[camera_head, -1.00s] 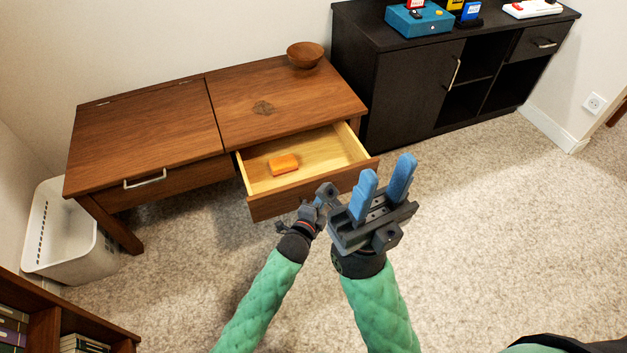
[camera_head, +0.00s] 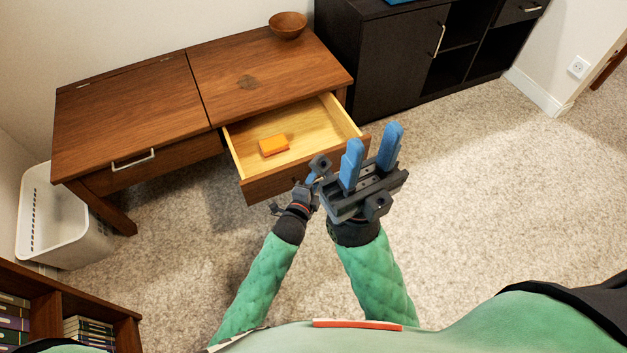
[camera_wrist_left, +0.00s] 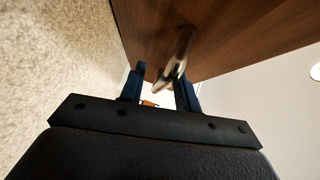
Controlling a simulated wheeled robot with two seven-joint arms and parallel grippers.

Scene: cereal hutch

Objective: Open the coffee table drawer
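The wooden coffee table (camera_head: 130,112) has its right drawer (camera_head: 310,126) pulled well out, showing a pale inside with an orange block (camera_head: 273,145). My left gripper (camera_head: 313,178) is at the drawer front (camera_head: 275,186), partly hidden by my right gripper. In the left wrist view, its blue fingers (camera_wrist_left: 160,90) are apart, with the metal handle (camera_wrist_left: 176,58) running slantwise between them, close to the right-hand finger. A gap shows by the other finger. My right gripper (camera_head: 370,163) is open and empty, just in front of the drawer's right end.
A wooden bowl (camera_head: 288,25) stands on the tabletop's back right. A dark cabinet (camera_head: 385,65) stands behind to the right. A white basket (camera_head: 60,225) is left of the table, and a bookshelf (camera_head: 60,295) is at lower left. Carpet on the right is clear.

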